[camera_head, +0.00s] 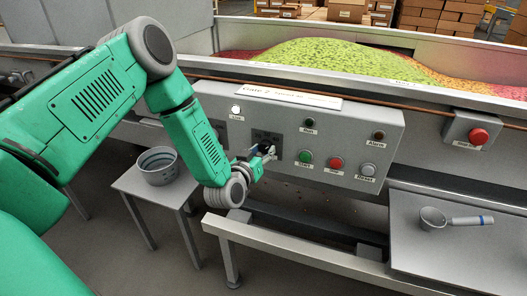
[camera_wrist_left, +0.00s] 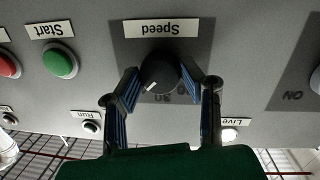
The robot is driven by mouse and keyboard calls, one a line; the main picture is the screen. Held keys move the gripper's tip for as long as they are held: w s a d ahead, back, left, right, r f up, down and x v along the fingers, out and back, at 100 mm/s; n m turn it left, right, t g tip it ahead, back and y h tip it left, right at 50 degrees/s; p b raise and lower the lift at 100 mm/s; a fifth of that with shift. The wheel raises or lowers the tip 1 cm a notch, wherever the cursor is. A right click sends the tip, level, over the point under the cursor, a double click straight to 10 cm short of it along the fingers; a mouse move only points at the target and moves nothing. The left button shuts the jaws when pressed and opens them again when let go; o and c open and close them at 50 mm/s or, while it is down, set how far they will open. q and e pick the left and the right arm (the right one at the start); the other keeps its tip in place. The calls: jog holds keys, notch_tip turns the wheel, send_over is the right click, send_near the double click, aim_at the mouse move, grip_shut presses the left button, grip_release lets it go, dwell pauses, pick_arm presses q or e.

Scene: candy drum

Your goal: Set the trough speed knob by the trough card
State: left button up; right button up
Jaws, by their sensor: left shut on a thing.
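The black speed knob (camera_wrist_left: 160,73) sits on a dark plate under a "Speed" label, seen upside down in the left wrist view. Its white pointer mark faces the lower left of that view, and the plate's numbers are partly hidden. My left gripper (camera_wrist_left: 161,80) has its two fingers on either side of the knob, shut on it. In the head view the left gripper (camera_head: 266,150) reaches the grey control panel (camera_head: 370,125) and mostly covers the knob. A white card (camera_head: 290,95) reading "Gate 2" lies along the panel's top; its smaller print is unreadable. My right gripper is not seen.
The panel has a green Start button (camera_head: 305,156), a red button (camera_head: 336,163), a Reset button (camera_head: 368,169) and small lamps. A red stop button (camera_head: 479,136) is at right. A scoop (camera_head: 434,218) lies on a side table; a bucket (camera_head: 159,166) stands on a stool.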

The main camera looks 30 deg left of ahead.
pick_arm(q)
jog(key=o, duration=1.1)
jog(key=shift+w+a+r, duration=0.15)
jog(key=shift+w+r, duration=0.05)
jog(key=shift+r, duration=0.1)
jog(key=shift+o, duration=0.2)
jog(key=shift+s+f, duration=0.1)
jog(key=shift+f, duration=0.05)
jog(key=shift+s+f, duration=0.1)
jog(key=s+d+r, duration=0.1)
jog(key=s, duration=1)
jog(key=shift+s+d, duration=0.3)
